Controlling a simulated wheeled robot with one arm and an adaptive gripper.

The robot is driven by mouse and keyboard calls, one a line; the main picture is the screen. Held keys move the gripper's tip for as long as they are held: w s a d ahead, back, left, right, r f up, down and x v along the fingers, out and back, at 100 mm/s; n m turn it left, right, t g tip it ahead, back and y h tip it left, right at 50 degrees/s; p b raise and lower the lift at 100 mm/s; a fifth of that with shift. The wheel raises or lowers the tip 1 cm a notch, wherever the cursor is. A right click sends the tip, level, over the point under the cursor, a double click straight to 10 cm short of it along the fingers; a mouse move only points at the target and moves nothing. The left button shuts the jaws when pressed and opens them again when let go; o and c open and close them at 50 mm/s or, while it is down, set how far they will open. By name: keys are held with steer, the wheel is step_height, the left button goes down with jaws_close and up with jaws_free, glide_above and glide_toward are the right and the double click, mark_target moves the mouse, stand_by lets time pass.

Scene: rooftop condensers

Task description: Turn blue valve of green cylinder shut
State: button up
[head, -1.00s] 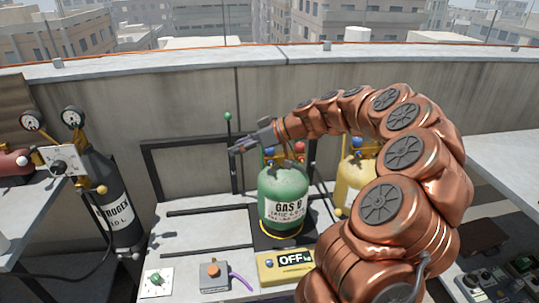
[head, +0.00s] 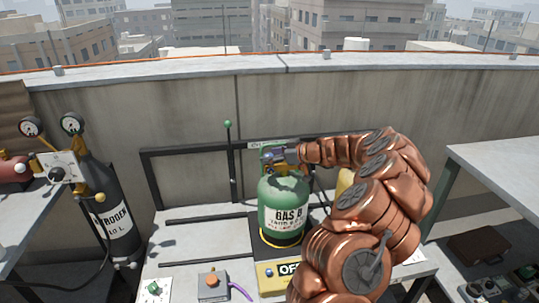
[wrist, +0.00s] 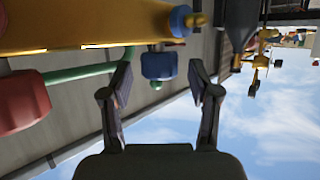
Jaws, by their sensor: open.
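The green cylinder (head: 284,206), labelled GAS B, stands upright on the bench. My gripper (head: 272,158) is at its top, reaching in from the right, and hides much of the valve assembly in the head view. In the wrist view, the blue valve (wrist: 158,66) appears between the two spread fingertips of my gripper (wrist: 160,80), with gaps on both sides. A red valve (wrist: 22,103) is at the left of that view, outside the fingers. I cannot tell how far the blue valve is turned.
A yellow cylinder (head: 345,183) stands to the right, mostly behind my arm. A dark nitrogen cylinder (head: 112,215) with gauges is at the left. An OFF box (head: 272,283) and a switch box (head: 212,285) sit at the bench front. A black rail frame (head: 190,150) stands behind.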

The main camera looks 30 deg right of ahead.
steer(key=shift+w+a+f, duration=0.2)
steer(key=shift+w+a, duration=0.1)
steer(key=shift+w, duration=0.25)
steer(key=shift+c, duration=0.3)
steer(key=c, duration=1)
steer(key=shift+d, duration=0.15)
jaws_close()
steer(key=shift+a+f, duration=0.1)
steer(key=shift+a, duration=0.1)
